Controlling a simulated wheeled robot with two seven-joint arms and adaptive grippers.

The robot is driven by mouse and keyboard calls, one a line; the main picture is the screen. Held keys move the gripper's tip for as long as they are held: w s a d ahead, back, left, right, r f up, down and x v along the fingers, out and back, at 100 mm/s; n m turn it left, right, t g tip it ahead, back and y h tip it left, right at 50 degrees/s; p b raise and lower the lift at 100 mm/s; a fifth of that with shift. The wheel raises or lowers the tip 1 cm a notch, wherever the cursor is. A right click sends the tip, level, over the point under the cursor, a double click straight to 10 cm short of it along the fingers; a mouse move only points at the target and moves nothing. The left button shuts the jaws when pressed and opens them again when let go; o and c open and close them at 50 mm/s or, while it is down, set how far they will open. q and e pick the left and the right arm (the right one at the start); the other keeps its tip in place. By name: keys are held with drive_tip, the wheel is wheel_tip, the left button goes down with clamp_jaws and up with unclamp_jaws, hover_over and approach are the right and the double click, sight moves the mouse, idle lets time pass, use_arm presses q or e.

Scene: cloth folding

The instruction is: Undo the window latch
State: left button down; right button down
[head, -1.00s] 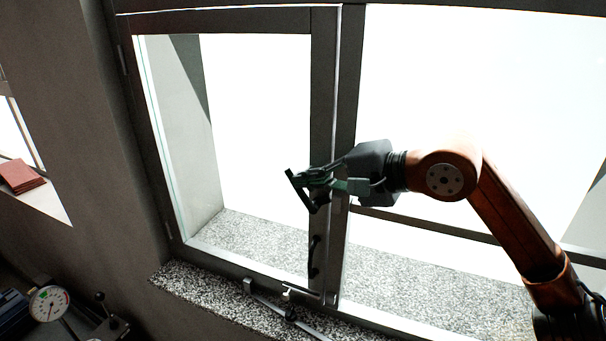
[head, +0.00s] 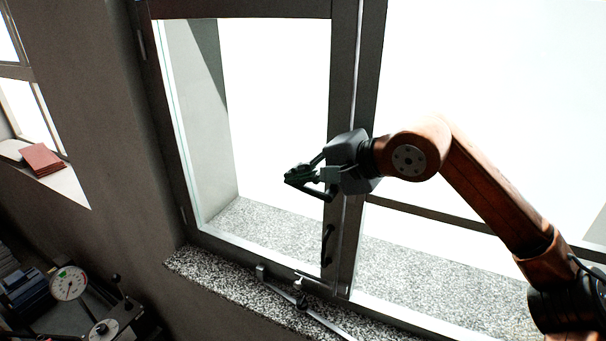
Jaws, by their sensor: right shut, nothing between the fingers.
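The window (head: 343,100) has a dark frame with a left sash and a right pane. A black curved handle (head: 327,245) sits low on the left sash's inner stile. My right gripper (head: 293,177) is in front of this stile, above the handle, with its fingers pointing left over the glass. Its fingers are shut and empty, apart from the lower handle. A black piece just beneath the fingers is partly covered; I cannot tell whether it is latch or finger. A metal stay bar (head: 324,321) lies at the bottom of the frame. My left gripper is out of view.
A speckled stone sill (head: 215,278) runs under the window. A white round dial gauge (head: 69,284) and other workshop gear stand at the lower left. Red-brown books (head: 42,160) lie on another sill at the left. The space in front of the left pane is free.

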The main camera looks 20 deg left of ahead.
drive_tip(key=shift+w+a+f, duration=0.1)
drive_tip(key=shift+a+f, duration=0.1)
drive_tip(key=shift+f, duration=0.2)
drive_tip(key=shift+r, duration=0.1)
idle(0.4)
drive_tip(key=s+r, duration=0.3)
drive_tip(key=r, duration=1)
drive_tip(key=shift+d+r+p, duration=0.15)
drive_tip(key=shift+r+p, duration=0.1)
drive_tip(key=shift+p, duration=0.05)
drive_tip(key=shift+w, duration=0.1)
